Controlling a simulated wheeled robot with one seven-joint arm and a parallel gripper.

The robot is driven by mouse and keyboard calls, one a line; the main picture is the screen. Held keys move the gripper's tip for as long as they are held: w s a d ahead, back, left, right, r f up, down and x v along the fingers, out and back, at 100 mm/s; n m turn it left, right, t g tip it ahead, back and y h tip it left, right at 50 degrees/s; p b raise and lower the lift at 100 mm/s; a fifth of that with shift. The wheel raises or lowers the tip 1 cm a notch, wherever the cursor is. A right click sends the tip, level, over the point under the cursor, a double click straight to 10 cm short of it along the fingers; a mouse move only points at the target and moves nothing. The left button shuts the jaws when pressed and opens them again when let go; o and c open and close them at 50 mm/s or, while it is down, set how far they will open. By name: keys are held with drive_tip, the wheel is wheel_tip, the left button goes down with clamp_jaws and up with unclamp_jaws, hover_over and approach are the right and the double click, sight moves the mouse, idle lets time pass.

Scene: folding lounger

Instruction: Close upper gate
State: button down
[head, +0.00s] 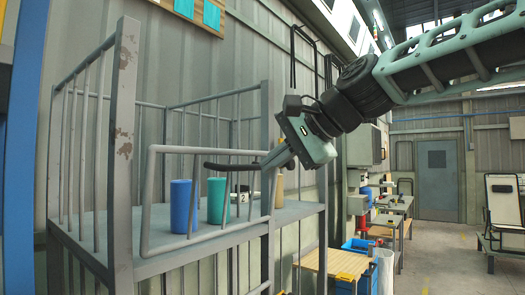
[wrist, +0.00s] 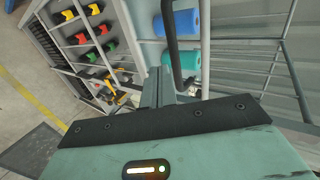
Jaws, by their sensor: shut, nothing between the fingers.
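The upper gate (head: 195,150) is a low grey barred frame at the front of the rack's upper shelf (head: 165,255). Its free left end stands a little apart from the tall chipped left post (head: 125,140); I cannot tell whether it lines up with the shelf edge. A black curved handle (head: 228,166) sits on the gate and also shows in the wrist view (wrist: 172,45). My gripper (head: 272,162) is shut and empty at the right end of the handle. In the wrist view its fingers (wrist: 158,85) are beside the handle; contact is unclear.
A blue cylinder (head: 181,205), a teal cylinder (head: 217,200) and a small box marked 2 (head: 240,195) stand on the shelf behind the gate. The right post (head: 267,130) is close to my gripper. A workbench (head: 335,262) stands lower right. Open floor (head: 430,260) lies farther right.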

sight(250, 166)
drive_tip(key=shift+w+a+p, duration=0.5)
drive_tip(key=shift+w+a, duration=0.25)
drive_tip(key=shift+a, duration=0.3)
drive_tip(key=w+a+r+p, duration=0.1)
drive_tip(key=p, duration=0.1)
drive_tip(key=w+a+p, duration=0.1)
drive_tip(key=shift+a+r+p, duration=0.25)
drive_tip(key=shift+r+p, duration=0.1)
drive_tip(key=shift+r, duration=0.05)
drive_tip(key=shift+f, duration=0.1)
drive_tip(key=shift+d, duration=0.1)
